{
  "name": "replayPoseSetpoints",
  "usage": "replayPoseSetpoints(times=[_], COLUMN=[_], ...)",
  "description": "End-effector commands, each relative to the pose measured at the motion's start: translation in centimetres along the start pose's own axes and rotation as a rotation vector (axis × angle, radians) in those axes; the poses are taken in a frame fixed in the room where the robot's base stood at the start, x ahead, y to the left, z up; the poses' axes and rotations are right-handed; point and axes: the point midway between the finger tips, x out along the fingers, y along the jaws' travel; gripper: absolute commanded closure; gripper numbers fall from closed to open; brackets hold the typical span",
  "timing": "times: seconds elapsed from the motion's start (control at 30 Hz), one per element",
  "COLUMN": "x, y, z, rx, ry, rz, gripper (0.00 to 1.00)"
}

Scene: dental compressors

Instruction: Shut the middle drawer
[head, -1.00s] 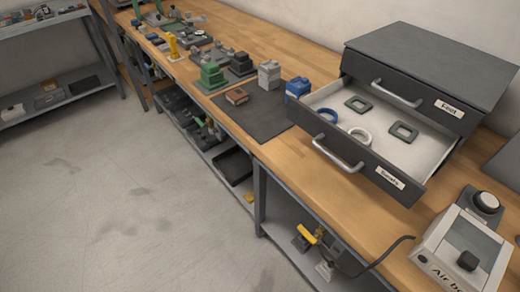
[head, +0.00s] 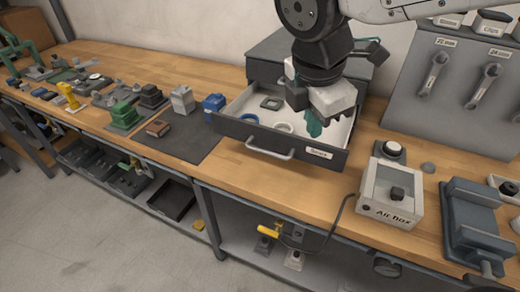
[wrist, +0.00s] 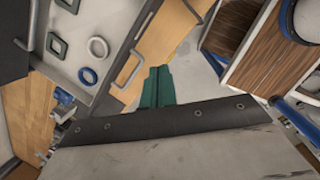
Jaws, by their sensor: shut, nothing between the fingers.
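The dark drawer cabinet (head: 268,62) stands on the wooden bench. Its drawer labelled Seals (head: 240,132) is pulled out, with a light interior and a metal bar handle (head: 268,152). Grey square seals and blue and white rings lie in it. My gripper (head: 314,128), with teal fingers, is shut and empty. In the head view it overlaps the right part of the open drawer and hides some of it. In the wrist view my fingers (wrist: 157,88) point past the handle (wrist: 128,68), apart from it, with the drawer at upper left.
A grey Air box (head: 392,192) with a knob stands right of the cabinet. A blue-grey vise-like block (head: 470,225) is further right, below a tool panel (head: 455,80). A dark mat (head: 185,140) and small parts lie to the left. The bench front edge is close to the drawer.

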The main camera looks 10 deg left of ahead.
Motion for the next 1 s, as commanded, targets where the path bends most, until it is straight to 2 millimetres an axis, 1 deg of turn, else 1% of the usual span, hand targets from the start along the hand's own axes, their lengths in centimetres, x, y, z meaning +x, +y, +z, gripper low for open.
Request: replayPoseSetpoints(times=[0.03, 0.1, 0.2, 0.3, 0.4, 0.47, 0.57, 0.9, 0.93, 1.0], x=[0.1, 0.2, 0.2, 0.3, 0.7, 1.3, 2.9, 10.1, 10.7, 10.9], y=[1.3, 2.7, 3.8, 4.3, 4.5, 4.5, 4.6, 5.0, 5.1, 6.0], z=[-2.8, -5.6, -8.8, -10.5, -11.1, -11.1, -11.0, -10.8, -10.8, -9.8], rx=[-0.168, -0.365, -0.567, -0.68, -0.722, -0.726, -0.724, -0.721, -0.721, -0.715], ry=[-0.008, -0.021, -0.035, -0.044, -0.047, -0.048, -0.048, -0.047, -0.047, -0.047], rz=[0.01, 0.027, 0.044, 0.053, 0.056, 0.055, 0.054, 0.052, 0.053, 0.055], gripper=[1.0, 1.0, 1.0, 1.0, 1.0, 1.0, 1.0, 1.0, 1.0, 1.0])
